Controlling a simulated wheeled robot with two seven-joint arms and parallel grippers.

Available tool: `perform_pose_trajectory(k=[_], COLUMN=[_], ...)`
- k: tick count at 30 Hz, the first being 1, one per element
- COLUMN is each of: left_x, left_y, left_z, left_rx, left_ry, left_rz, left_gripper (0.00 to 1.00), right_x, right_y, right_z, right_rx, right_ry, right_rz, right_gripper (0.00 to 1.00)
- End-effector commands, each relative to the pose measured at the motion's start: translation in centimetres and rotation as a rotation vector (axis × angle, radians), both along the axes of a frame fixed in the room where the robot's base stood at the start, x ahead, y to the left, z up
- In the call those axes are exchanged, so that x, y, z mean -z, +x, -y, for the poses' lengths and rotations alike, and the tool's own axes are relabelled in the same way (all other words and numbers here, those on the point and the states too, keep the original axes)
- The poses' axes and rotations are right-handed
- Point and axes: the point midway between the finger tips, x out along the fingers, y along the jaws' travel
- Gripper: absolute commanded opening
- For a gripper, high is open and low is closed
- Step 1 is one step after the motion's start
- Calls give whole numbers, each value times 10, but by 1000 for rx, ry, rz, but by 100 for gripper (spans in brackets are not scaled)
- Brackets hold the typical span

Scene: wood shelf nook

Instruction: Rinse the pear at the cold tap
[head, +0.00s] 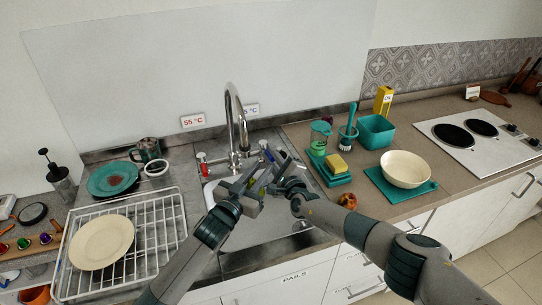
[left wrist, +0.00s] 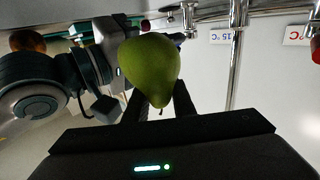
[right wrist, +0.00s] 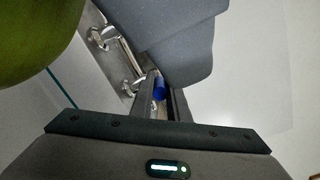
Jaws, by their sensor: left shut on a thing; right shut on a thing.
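The green pear (left wrist: 149,66) is held between the fingers of my left gripper (left wrist: 150,105), in front of the tap. My right gripper (right wrist: 161,92) is shut on the blue cold tap handle (right wrist: 159,87), to the right of the spout. The chrome spout (head: 235,110) arches above the sink (head: 265,230). I see no water stream. The red hot tap handle (head: 202,158) is at the left.
A wire rack (head: 150,215) with a cream plate (head: 101,242) stands left of the sink. A green cup (head: 318,140), yellow sponge (head: 337,163), cream bowl (head: 405,168) and peach-like fruit (head: 347,200) are on the right counter. A hob (head: 480,130) lies farther right.

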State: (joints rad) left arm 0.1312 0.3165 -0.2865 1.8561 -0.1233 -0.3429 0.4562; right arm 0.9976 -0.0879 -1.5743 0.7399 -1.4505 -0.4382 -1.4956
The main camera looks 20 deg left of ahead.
Motion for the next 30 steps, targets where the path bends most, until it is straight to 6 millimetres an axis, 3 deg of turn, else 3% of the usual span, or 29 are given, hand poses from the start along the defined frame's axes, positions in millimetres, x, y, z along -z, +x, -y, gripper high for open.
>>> perform_pose_trajectory(k=[4, 5, 7, 20, 30], left_x=[0, 0, 0, 0, 0], left_y=[0, 0, 0, 0, 0], left_z=[0, 0, 0, 0, 0], left_rx=[0, 0, 0, 0, 0], left_ry=[0, 0, 0, 0, 0], left_rz=[1, 1, 1, 1, 1], left_gripper=[0, 0, 0, 0, 0], right_x=[4, 4, 4, 1, 3], right_y=[-2, -2, -2, -2, -15], right_z=[-1, -1, -1, 1, 12], right_rx=[-3, -3, -3, -1, -1], right_ry=[-4, -3, -3, 0, 1], right_rz=[-4, -4, -4, -2, -5], right_gripper=[0, 17, 33, 33, 33])
